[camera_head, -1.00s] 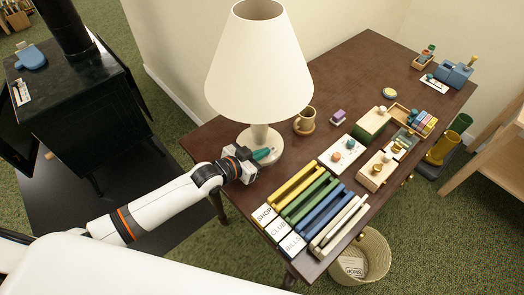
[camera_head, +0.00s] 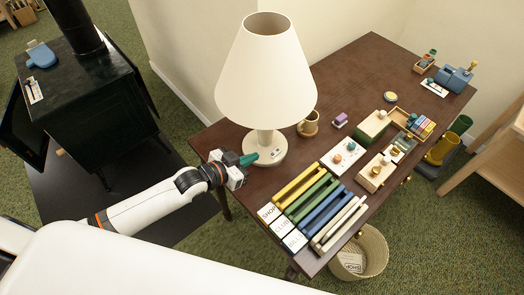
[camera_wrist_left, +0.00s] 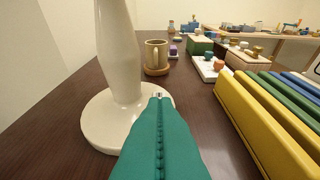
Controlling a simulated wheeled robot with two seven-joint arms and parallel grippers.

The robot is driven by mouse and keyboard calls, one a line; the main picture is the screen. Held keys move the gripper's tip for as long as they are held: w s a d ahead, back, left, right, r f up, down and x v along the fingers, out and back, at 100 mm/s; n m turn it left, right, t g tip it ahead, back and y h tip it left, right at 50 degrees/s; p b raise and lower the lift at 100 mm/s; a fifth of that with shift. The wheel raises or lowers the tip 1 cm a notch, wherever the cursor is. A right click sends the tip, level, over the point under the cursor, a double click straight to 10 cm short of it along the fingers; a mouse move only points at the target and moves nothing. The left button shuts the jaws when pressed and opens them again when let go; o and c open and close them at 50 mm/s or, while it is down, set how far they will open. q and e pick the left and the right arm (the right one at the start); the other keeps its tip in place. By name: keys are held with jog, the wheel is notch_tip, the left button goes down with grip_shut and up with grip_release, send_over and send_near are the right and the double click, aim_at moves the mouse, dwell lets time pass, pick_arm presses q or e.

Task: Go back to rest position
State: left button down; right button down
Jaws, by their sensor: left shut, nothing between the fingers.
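My left gripper (camera_head: 249,159) reaches in from the left at the left edge of the dark wooden desk (camera_head: 355,73). Its green fingers are pressed together with nothing between them, as the left wrist view (camera_wrist_left: 160,130) also shows. The fingertips are close beside the round base of the white table lamp (camera_head: 265,150); I cannot tell whether they touch it. The lamp stands upright, and its base and stem fill the left of the wrist view (camera_wrist_left: 118,60). My right gripper is not in view.
A rack of yellow, green, blue and cream bars (camera_head: 318,205) lies right of the gripper. A mug (camera_head: 309,124) stands behind the lamp. A black stove (camera_head: 85,85) is at left, a woven basket (camera_head: 372,255) below the desk's front edge.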

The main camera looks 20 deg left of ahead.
pick_arm(q)
jog(key=shift+s+a+r, duration=0.15)
jog(key=shift+s+a, duration=0.5)
jog(key=shift+s, duration=0.25)
jog(key=shift+s+a+r, duration=0.15)
jog(key=shift+s+a, duration=0.45)
jog(key=shift+s, duration=0.3)
